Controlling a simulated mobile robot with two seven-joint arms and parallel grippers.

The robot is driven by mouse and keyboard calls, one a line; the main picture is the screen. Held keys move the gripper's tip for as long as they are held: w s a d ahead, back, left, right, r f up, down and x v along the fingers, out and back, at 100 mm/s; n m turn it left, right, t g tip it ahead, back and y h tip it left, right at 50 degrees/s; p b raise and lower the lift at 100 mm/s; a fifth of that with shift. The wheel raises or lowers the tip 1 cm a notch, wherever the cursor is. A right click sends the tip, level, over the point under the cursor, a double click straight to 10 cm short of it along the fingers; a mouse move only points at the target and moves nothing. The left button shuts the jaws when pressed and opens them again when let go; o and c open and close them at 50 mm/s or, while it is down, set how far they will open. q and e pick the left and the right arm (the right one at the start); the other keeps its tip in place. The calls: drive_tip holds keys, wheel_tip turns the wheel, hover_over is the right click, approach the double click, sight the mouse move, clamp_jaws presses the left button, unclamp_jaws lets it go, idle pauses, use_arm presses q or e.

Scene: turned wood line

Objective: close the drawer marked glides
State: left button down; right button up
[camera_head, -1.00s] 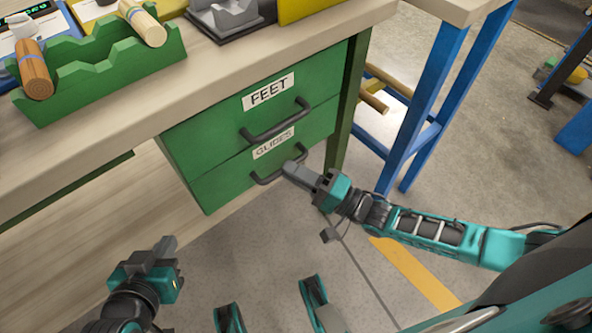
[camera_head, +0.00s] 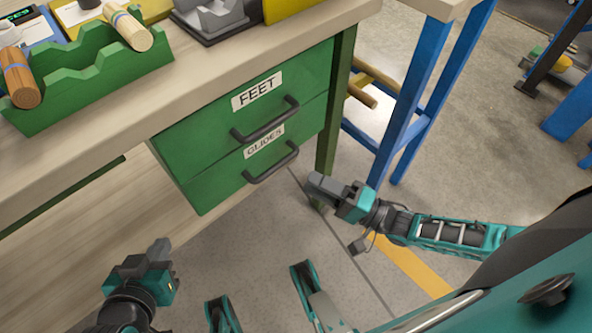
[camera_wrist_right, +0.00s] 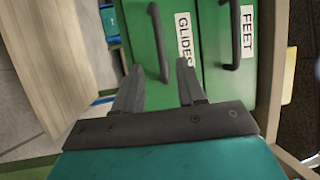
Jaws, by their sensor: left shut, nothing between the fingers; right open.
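The green drawer marked GLIDES (camera_head: 220,180) is the lower of two drawers under the bench, with a dark bar handle (camera_head: 272,164). Its front looks about flush with the FEET drawer (camera_head: 200,130) above it. In the right wrist view the GLIDES handle (camera_wrist_right: 160,42) lies ahead of the fingers, apart from them. My right gripper (camera_head: 318,184) is open and empty, to the right of the handle and clear of it. My left gripper (camera_head: 162,250) is shut and empty, low at the left, away from the drawers.
The wooden bench top (camera_head: 120,115) overhangs the drawers and carries a green notched rack (camera_head: 90,88) with turned wood pieces and a grey holder (camera_head: 212,18). A blue-legged stand (camera_head: 405,95) is at the right. The floor before the drawers is open.

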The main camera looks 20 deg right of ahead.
drive_tip(key=v, duration=0.5)
drive_tip(key=shift+s, duration=0.1)
idle(0.3)
